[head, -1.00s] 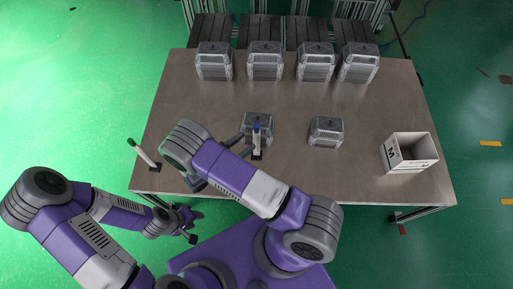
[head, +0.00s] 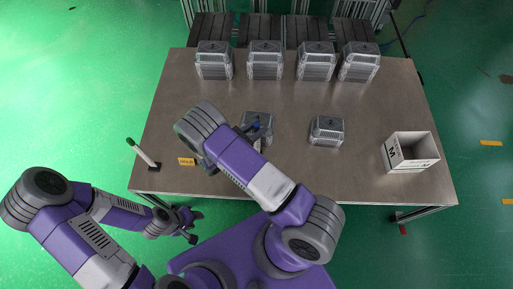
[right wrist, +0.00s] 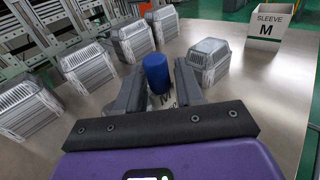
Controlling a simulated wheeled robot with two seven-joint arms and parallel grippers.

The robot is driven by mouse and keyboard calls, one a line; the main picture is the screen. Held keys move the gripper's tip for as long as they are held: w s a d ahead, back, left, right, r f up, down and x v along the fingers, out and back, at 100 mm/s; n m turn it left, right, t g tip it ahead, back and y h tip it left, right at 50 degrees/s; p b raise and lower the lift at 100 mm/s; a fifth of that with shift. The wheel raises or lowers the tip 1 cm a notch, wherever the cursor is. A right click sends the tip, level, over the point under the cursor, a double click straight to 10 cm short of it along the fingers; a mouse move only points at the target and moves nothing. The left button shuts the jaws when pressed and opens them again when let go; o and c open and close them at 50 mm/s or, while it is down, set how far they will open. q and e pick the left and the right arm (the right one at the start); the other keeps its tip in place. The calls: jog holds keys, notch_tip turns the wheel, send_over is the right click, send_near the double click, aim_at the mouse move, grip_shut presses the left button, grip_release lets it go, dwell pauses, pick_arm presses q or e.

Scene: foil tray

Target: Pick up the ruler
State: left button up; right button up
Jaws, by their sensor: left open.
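I cannot make out a ruler in either view. A blue-topped upright cylinder (right wrist: 157,73) is between the two fingers of my right gripper (right wrist: 161,82) in the right wrist view. A narrow gap shows beside it, and a label with an M shows below. My left gripper (head: 188,226) is open and empty, off the table's front left edge.
A white SLEEVE M box (head: 409,152) is at the right. A green-topped white stick (head: 143,153) and a yellow tag (head: 187,161) are at the left. The table (head: 300,175) is clear in front.

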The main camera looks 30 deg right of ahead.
grip_shut()
